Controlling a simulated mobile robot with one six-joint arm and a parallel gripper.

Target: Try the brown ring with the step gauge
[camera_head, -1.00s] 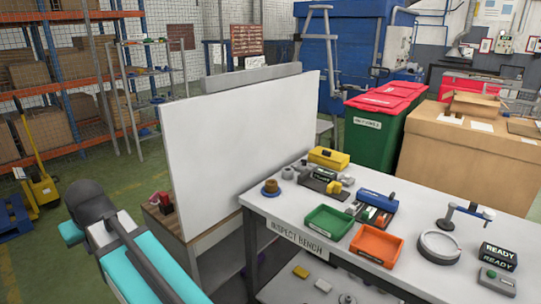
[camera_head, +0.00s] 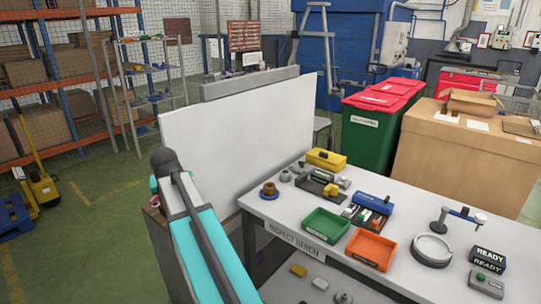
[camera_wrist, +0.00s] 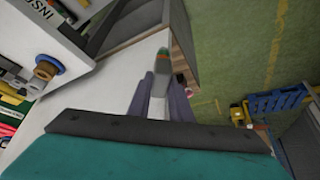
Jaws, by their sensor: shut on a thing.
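The brown ring (camera_head: 269,187) sits with a blue disc at its base on the near left corner of the white inspection bench. It also shows in the wrist view (camera_wrist: 46,69) at the left. My gripper (camera_wrist: 161,100) is shut on a slim, pale grey piece with a green and orange tip (camera_wrist: 163,58); it looks like the step gauge. The held piece points away from the wrist, well apart from the ring. In the head view my arm hides the gripper and the held piece.
A tall white panel (camera_head: 240,135) stands left of the bench (camera_head: 325,199). The bench carries a green tray (camera_head: 325,225), an orange tray (camera_head: 371,249), a blue-topped block (camera_head: 373,199), a yellow box (camera_head: 327,159) and a round grey dish (camera_head: 433,249). Open green floor lies at left.

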